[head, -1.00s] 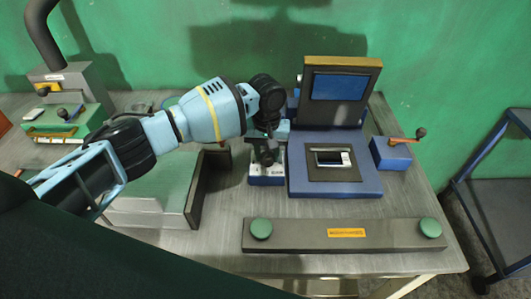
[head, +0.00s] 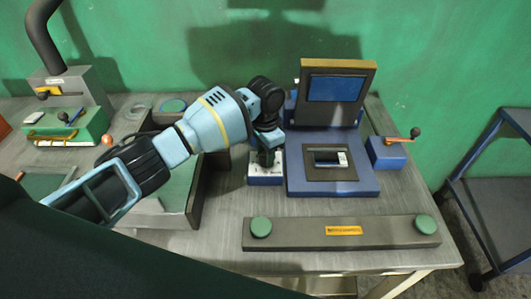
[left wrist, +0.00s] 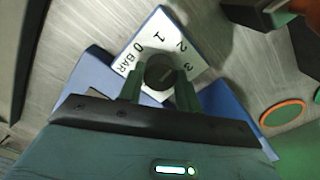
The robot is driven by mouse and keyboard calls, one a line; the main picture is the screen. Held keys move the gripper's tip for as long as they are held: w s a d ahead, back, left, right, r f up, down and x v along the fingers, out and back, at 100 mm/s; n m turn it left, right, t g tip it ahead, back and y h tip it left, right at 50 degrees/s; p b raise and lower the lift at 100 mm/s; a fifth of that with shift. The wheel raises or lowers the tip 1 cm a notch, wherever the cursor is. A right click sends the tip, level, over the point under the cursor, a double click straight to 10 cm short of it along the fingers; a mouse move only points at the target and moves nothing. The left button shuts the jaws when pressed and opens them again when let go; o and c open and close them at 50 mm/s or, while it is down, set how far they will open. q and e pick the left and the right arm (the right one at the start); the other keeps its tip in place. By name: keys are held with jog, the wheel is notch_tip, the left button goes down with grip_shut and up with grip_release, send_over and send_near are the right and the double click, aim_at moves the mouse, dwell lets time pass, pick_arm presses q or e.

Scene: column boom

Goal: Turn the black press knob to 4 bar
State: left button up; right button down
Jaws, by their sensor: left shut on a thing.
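The black press knob (left wrist: 160,68) sits on a small blue box with a white dial face (left wrist: 148,38). I cannot tell which number the knob points to. My left gripper (left wrist: 160,88) is shut on the knob, one green finger on each side. In the head view the left gripper (head: 266,158) comes down over the dial box (head: 265,180) and hides most of the knob. My right gripper is not in view.
A blue press (head: 330,190) with a raised screen (head: 336,87) stands right of the dial box. A blue lever box (head: 387,153) is further right. A grey bar with two green buttons (head: 340,234) lies in front. A green unit (head: 65,127) stands at the far left.

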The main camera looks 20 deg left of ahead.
pick_arm(q)
jog(key=m, duration=0.4)
jog(key=shift+f+m, duration=0.1)
jog(key=shift+m, duration=0.2)
jog(key=m, duration=0.4)
jog(key=shift+m, duration=0.3)
jog(key=m, duration=0.4)
jog(key=shift+m+b, duration=0.3)
jog(key=m, duration=0.4)
jog(key=shift+m, duration=0.3)
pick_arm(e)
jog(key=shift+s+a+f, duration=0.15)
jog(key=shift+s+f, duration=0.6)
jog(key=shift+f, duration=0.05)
pick_arm(q)
jog(key=shift+s, duration=0.1)
jog(key=o, duration=1)
